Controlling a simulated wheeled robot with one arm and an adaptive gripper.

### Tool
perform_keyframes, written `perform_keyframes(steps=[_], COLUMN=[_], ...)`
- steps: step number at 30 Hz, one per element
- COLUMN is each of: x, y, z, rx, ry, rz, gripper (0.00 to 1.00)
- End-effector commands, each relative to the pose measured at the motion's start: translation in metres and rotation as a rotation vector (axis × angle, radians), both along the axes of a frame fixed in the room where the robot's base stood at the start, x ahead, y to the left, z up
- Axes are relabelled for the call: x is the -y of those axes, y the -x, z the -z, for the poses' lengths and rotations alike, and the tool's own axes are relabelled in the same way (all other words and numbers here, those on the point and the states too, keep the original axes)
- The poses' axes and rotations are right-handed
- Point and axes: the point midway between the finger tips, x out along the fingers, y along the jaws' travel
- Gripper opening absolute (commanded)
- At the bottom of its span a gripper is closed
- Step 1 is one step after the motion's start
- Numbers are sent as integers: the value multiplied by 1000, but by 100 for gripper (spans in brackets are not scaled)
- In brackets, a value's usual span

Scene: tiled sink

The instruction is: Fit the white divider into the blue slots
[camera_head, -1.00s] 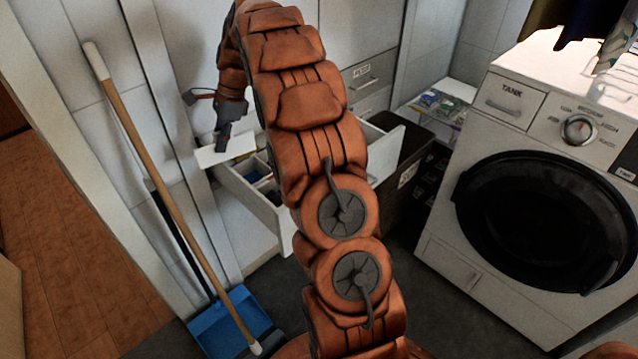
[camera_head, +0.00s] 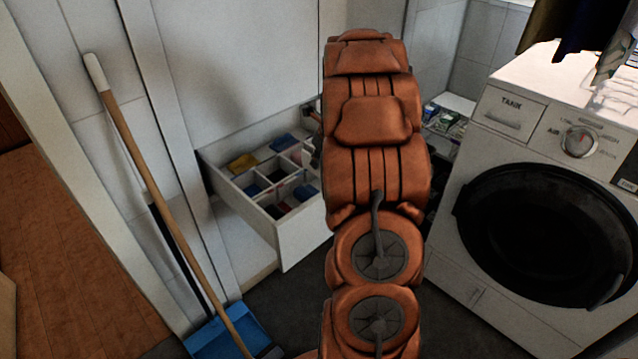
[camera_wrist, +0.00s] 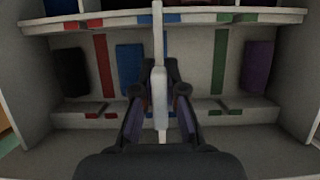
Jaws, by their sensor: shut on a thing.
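The white divider (camera_wrist: 159,100) stands upright, nearly edge-on, in the middle of the wrist view. My gripper (camera_wrist: 157,92) is shut on it, one finger on each side. Its top reaches over the near-white ledge at the back. A thin blue mark shows close beside the divider, largely covered by it, so I cannot tell whether the divider sits in the blue slots. Red slot marks (camera_wrist: 103,65) lie to the left and green ones (camera_wrist: 220,62) to the right. In the head view, the open drawer (camera_head: 283,246) shows; my arm hides the divider and most of my gripper.
The drawer holds small partitions with yellow (camera_head: 243,163) and blue items. Dark, blue (camera_wrist: 130,68) and purple (camera_wrist: 257,68) items stand along its wall. A washing machine (camera_head: 480,240) stands right; a broom (camera_head: 150,180) and blue dustpan (camera_head: 232,332) lean left.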

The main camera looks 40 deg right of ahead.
Motion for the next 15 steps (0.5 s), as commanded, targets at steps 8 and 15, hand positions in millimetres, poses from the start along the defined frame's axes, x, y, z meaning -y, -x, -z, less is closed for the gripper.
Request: perform_keyframes(steps=[8,15], x=[-1,-1], y=[0,0], z=[36,64], rx=[-1,-1], ry=[-2,-3], rz=[-2,-2], gripper=[0,0])
